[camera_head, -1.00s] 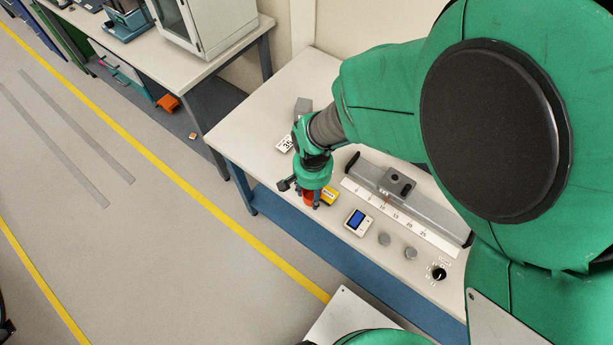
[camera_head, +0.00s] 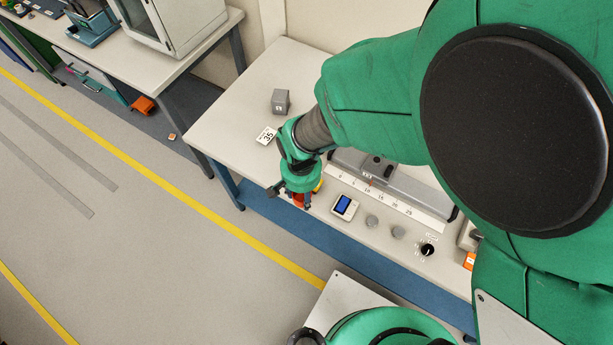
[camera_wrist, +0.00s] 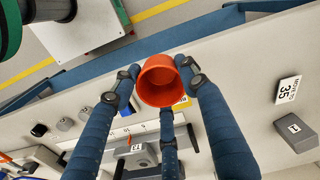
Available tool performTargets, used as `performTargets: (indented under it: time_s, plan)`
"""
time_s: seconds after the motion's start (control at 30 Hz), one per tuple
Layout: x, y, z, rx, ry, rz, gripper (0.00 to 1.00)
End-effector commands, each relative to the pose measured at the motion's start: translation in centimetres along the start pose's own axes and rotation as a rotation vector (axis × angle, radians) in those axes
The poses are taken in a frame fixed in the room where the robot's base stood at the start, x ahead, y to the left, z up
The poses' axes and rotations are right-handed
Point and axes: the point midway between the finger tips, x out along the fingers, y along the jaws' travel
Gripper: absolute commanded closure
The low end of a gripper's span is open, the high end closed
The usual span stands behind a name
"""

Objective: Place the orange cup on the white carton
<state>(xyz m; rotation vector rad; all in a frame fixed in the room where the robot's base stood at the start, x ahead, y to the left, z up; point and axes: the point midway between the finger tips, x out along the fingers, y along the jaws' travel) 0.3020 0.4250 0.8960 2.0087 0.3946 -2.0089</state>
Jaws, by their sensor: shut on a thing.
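The orange cup (camera_wrist: 160,82) is held between the blue fingers of my gripper (camera_wrist: 163,92) in the wrist view, with its round open mouth facing the camera. In the head view my gripper (camera_head: 301,202) points down near the front edge of the pale bench, and only a small part of the cup (camera_head: 299,199) shows between the fingers. I cannot tell how far the cup is above the bench top. I cannot pick out a white carton with certainty in either view.
A yellow item (camera_head: 318,186) is partly hidden behind my gripper. The back left of the bench is clear.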

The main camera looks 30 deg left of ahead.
Motion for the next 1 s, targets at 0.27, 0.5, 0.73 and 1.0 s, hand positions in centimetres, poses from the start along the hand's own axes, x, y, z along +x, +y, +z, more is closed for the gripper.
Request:
performTargets:
  time_s: [0.27,0.5,0.73,1.0]
  plan:
    - [0.0,0.0,0.0,0.000,0.000,0.000,0.81]
    - [-0.7,0.0,-0.1,0.000,0.001,-0.001,0.81]
    - [-3.8,-0.1,-0.1,0.000,0.004,-0.003,0.81]
    - [-9.6,-0.1,-0.1,0.000,0.004,-0.003,0.81]
